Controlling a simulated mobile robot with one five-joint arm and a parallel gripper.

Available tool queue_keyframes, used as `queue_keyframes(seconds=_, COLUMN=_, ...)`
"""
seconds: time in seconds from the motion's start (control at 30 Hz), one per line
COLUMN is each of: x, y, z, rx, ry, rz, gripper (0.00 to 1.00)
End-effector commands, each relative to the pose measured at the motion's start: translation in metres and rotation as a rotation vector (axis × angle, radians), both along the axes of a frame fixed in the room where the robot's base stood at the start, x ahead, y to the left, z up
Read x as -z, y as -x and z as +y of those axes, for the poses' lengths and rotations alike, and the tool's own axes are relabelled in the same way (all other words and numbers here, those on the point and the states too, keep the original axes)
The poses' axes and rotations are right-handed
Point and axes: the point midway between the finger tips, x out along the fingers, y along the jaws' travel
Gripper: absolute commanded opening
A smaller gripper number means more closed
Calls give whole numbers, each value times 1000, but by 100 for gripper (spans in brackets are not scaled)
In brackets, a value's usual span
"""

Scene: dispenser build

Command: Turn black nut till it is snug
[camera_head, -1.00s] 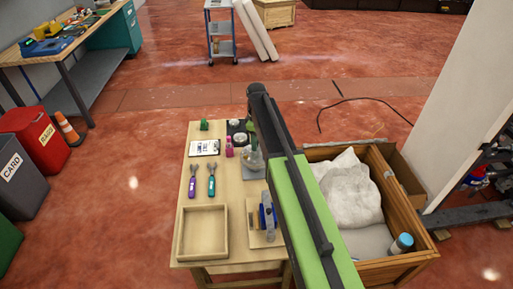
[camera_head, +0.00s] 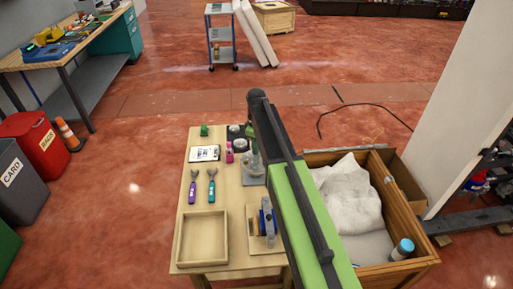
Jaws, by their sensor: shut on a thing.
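My gripper (camera_head: 254,152) is at the far right of the wooden work table (camera_head: 222,178), small and mostly behind my own arm. It is at the top of a grey, upright part on a grey base plate (camera_head: 253,180). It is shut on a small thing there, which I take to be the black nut. The nut itself cannot be made out, nor can its thread or how snug it sits.
An empty wooden tray (camera_head: 181,240) and a blue device (camera_head: 266,222) are at the near end. Purple (camera_head: 193,188) and teal (camera_head: 211,188) handled tools, a pink bottle (camera_head: 229,153) and a white card (camera_head: 204,153) lie beyond. A wooden crate (camera_head: 413,225) stands right.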

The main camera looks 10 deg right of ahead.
Motion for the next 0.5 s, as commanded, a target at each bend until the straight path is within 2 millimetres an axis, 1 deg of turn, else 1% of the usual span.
queue_keyframes(seconds=0.17, x=0, y=0, z=1, rx=108, ry=-1, rz=1, gripper=0)
queue_keyframes(seconds=0.5, x=0, y=0, z=1, rx=420, ry=-2, rz=0, gripper=0)
